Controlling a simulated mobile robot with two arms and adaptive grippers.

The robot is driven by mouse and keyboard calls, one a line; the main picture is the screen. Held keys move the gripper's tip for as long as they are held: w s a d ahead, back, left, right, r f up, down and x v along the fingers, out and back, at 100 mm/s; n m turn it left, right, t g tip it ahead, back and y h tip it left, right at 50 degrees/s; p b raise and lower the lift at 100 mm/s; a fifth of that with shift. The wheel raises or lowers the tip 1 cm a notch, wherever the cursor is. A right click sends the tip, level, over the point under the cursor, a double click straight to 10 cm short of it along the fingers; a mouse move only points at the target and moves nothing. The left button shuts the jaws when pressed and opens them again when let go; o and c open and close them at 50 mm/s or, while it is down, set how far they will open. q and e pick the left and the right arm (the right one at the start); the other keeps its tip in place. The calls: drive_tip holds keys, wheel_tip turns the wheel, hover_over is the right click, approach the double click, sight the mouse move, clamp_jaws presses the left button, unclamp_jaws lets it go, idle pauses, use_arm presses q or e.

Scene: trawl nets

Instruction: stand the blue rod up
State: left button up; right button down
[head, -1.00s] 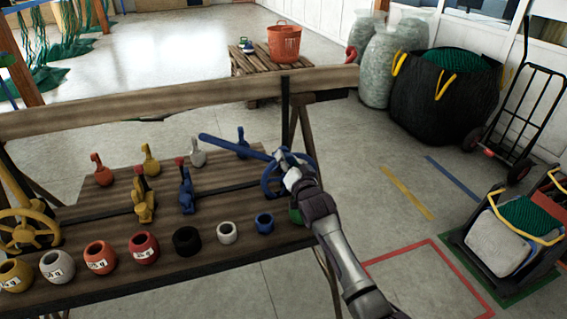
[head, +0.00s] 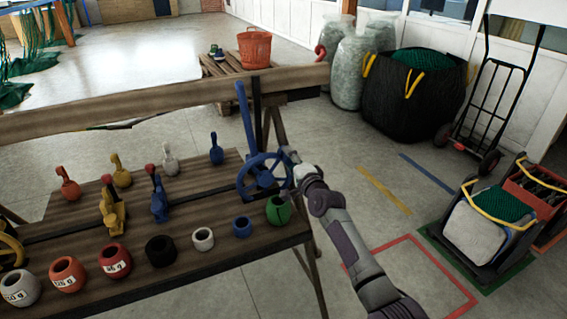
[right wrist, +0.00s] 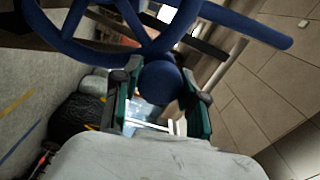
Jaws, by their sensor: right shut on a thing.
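The blue rod (head: 243,118) rises from the blue wheel (head: 242,183) at the right end of the wooden table. It stands nearly upright, its top leaning slightly left. In the right wrist view a blue bar (right wrist: 245,25) runs out to the upper right from the wheel's spokes and rim (right wrist: 75,45). My right gripper (head: 288,176) is at the right side of the wheel. In the right wrist view its green-lined fingers (right wrist: 160,98) are shut on a round blue knob (right wrist: 161,82) by the wheel. My left gripper is out of view.
Blue (head: 158,200) and yellow (head: 112,213) levers stand left of the wheel. Several coloured rings line the front, with a green one (head: 278,210) below my gripper. A wooden beam (head: 150,100) crosses behind.

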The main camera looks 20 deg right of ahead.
drive_tip(key=shift+d+f+m+b, duration=0.45)
drive_tip(key=shift+d+f+m, duration=0.05)
drive_tip(key=shift+d+m, duration=0.2)
drive_tip(key=c, duration=0.6)
unclamp_jaws()
drive_tip(key=shift+a, duration=0.1)
drive_tip(key=s, duration=1.2)
drive_tip(key=shift+d, duration=0.25)
